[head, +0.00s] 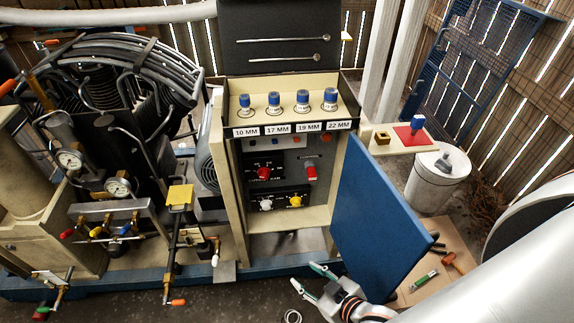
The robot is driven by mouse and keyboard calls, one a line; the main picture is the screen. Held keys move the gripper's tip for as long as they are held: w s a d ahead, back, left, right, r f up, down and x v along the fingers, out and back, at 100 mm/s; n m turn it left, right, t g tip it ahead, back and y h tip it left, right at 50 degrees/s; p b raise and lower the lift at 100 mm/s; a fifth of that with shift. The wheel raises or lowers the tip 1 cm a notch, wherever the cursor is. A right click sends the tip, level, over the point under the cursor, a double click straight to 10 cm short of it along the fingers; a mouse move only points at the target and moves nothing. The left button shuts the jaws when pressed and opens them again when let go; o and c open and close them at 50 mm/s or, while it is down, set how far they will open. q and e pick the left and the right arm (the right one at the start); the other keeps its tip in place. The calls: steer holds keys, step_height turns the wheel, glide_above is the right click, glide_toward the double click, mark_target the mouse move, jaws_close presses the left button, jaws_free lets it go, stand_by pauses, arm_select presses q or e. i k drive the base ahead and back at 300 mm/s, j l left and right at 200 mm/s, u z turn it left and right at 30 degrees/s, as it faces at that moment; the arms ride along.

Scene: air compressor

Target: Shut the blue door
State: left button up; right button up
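The blue door (377,220) stands open on the right side of the beige control cabinet (235,185), swung outward so the cabinet's inside shows. Inside are panels with red (264,173), white and yellow knobs. My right gripper (306,276) is at the bottom middle, low in front of the cabinet and left of the door's lower edge. Its fingers are spread with nothing between them. Whether the gripper touches the door cannot be told. My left gripper is not in view.
The compressor with gauges (117,187), valves and hoses fills the left. Labelled blue-topped sockets (274,103) stand on the cabinet's top shelf. Right of the door are a white bucket (436,185) and a board with tools (440,262). Dark floor lies in front.

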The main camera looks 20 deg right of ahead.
mark_target(378, 238)
steer(key=k+l+z, duration=0.45)
steer(key=l, duration=0.15)
steer(key=i+l+u, duration=0.1)
steer(key=l+u, duration=0.3)
steer(key=l, duration=0.55)
steer(key=l+u, duration=0.45)
steer(key=l, duration=0.45)
steer(key=l+z, duration=0.25)
steer(key=l, duration=0.2)
